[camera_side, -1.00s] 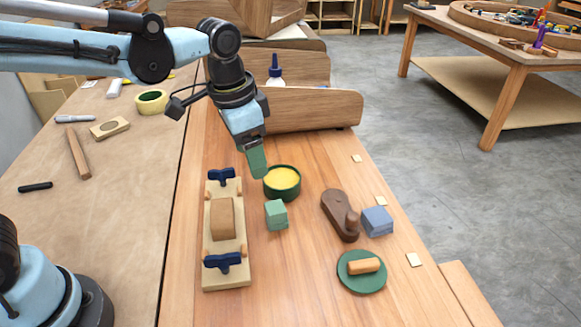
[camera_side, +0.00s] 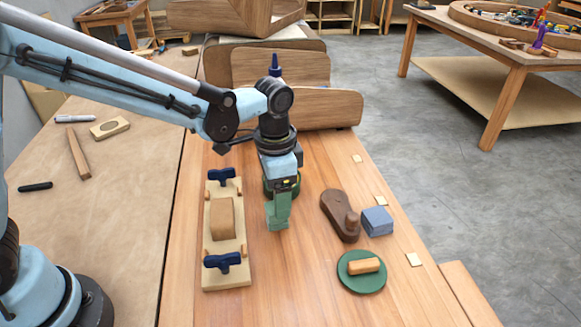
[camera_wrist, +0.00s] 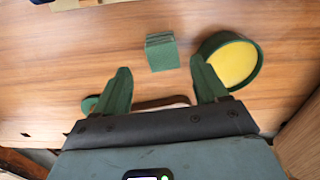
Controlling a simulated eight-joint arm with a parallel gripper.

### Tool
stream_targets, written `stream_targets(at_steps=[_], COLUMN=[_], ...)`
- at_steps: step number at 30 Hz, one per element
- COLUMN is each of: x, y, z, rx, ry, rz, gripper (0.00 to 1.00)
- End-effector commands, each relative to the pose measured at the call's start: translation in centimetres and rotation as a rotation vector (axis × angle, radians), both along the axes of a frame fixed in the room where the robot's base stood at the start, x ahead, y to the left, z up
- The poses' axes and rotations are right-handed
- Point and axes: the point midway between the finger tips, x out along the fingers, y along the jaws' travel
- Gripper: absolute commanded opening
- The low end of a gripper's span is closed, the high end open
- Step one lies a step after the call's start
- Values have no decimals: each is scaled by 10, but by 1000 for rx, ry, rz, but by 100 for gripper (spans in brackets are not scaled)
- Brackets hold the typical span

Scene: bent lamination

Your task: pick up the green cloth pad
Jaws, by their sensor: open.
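The green cloth pad (camera_wrist: 161,52) is a small block with a layered edge, standing on the wooden bench. In the wrist view it lies just beyond my fingertips and between them from left to right. In the side view my gripper (camera_side: 281,208) is low over the pad (camera_side: 278,225) and hides most of it, leaving its lower part showing. My gripper, also in the wrist view (camera_wrist: 160,72), is open with its two green fingers apart and nothing held. I cannot tell whether a finger touches the pad.
A green-rimmed dish with yellow inside (camera_wrist: 236,62) stands close on the right in the wrist view. The side view shows a clamped wooden jig (camera_side: 238,270) left, a brown wooden piece (camera_side: 336,212), a blue-grey block (camera_side: 377,221) and a green disc (camera_side: 350,284) right.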

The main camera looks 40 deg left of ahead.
Motion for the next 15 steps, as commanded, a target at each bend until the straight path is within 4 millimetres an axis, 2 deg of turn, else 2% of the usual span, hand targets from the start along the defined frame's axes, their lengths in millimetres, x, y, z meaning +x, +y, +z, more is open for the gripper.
stream_targets(at_steps=[10,15], x=[2,1], y=[4,4], z=[-41,-51], rx=[-1,-1], ry=[-1,-1], rz=[0,0], gripper=[72,72])
